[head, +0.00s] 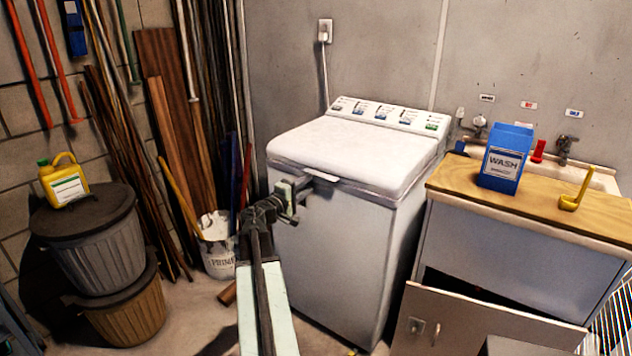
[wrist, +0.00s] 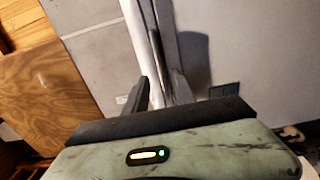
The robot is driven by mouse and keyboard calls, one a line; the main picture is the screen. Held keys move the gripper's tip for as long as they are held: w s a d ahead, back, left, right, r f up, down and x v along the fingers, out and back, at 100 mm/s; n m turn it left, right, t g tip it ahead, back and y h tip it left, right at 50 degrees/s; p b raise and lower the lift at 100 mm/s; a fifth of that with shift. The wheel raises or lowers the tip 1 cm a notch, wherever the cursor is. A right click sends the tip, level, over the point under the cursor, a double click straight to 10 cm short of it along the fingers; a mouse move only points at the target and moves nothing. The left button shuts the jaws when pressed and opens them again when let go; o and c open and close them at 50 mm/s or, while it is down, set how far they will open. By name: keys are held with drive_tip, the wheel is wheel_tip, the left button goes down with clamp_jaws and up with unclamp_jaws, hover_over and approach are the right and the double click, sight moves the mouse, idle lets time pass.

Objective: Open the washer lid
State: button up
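The white top-loading washer (head: 345,250) stands against the back wall. Its lid (head: 350,150) lies flat and closed, with a small pale handle tab (head: 322,175) at the front edge. My gripper (head: 304,187) is at the lid's front edge, just left of and close to the tab. In the wrist view my gripper (wrist: 158,88) has its two dark fingers apart. A white strip (wrist: 138,35), seemingly the lid's edge, runs down between them beside a dark gap. I cannot tell whether the fingers touch it.
A wooden-topped sink cabinet (head: 540,207) stands right of the washer, holding a blue WASH box (head: 503,160) and a yellow ladle (head: 577,190). Its lower door (head: 470,325) hangs open. A paint bucket (head: 217,245), leaning boards (head: 180,100) and stacked bins (head: 95,245) crowd the left.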

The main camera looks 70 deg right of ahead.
sight(318, 177)
drive_tip(key=x, duration=0.6)
drive_tip(key=shift+c, duration=0.3)
clamp_jaws()
idle(0.9)
